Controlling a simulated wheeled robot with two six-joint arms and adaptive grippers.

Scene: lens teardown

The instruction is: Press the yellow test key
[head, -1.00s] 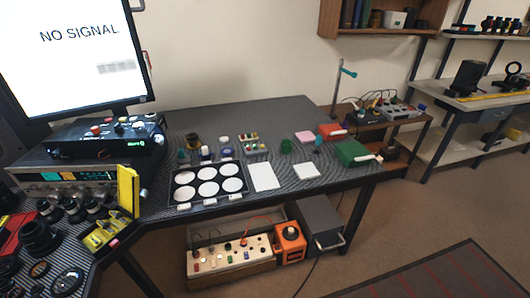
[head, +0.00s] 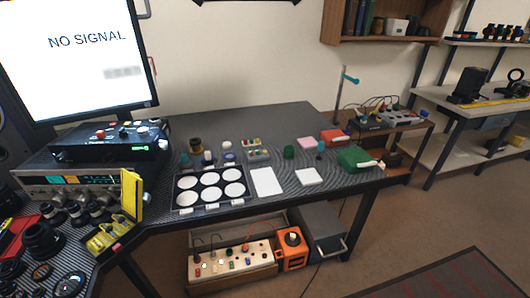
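No key can be singled out with certainty as the yellow test key. A pale panel (head: 233,262) with several small coloured keys and knobs, some reddish, yellowish, green and blue, sits in a wooden box (head: 235,282) under the table. A black control box (head: 110,147) with red, white and other knobs stands on the instrument at the left. The monitor (head: 80,60) above it reads NO SIGNAL. Neither of my grippers is in view.
The dark table (head: 262,122) holds a tray of white discs (head: 212,204), white pads and small parts. A yellow upright piece (head: 131,195) stands at the left. An orange box (head: 292,248) and grey box (head: 320,230) sit beside the wooden box. Floor at right is open.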

